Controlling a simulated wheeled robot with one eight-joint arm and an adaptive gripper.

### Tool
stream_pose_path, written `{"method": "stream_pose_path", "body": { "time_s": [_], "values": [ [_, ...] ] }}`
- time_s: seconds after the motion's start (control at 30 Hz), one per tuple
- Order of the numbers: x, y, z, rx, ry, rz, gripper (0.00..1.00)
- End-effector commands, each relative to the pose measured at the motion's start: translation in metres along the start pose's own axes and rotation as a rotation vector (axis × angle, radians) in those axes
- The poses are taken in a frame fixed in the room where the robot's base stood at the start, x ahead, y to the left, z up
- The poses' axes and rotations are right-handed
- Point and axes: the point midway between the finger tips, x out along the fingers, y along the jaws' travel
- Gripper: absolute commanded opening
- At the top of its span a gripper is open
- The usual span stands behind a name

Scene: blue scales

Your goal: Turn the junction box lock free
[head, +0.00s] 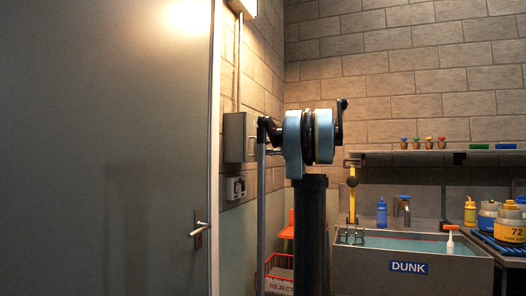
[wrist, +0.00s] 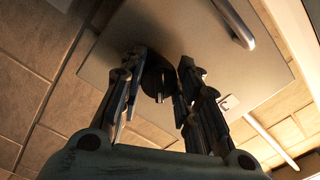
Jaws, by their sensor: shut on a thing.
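The grey junction box (head: 238,137) is mounted on the block wall beside the door, and its pale face (wrist: 105,65) fills the upper middle of the wrist view. Its lock (wrist: 155,77) is a dark round fitting with a small key-like bar, set in that face. My gripper (wrist: 160,68) has one finger on each side of the lock and is shut on it. The fingers partly cover the lock's edges. In the head view my arm's end hides the right side of the box, and the lock itself is not visible there.
A closed grey door (head: 110,150) with a lever handle (head: 200,233) stands at the left. A small wall unit (head: 236,187) is under the box. A DUNK sink (head: 410,277) and a shelf (head: 430,153) are at the right. A red REJECT basket (head: 278,273) stands low behind my arm.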

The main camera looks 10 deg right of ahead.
Motion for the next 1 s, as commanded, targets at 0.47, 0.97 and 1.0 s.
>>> {"method": "stream_pose_path", "body": {
  "time_s": [0.47,0.97,1.0],
  "values": [
    [-0.0008,0.0008,-0.0023,0.441,0.006,0.003,0.06],
    [-0.0009,0.0007,-0.0024,0.734,0.006,0.003,0.06],
    [-0.0009,0.0008,-0.0023,0.745,0.006,0.003,0.06]
  ]
}}
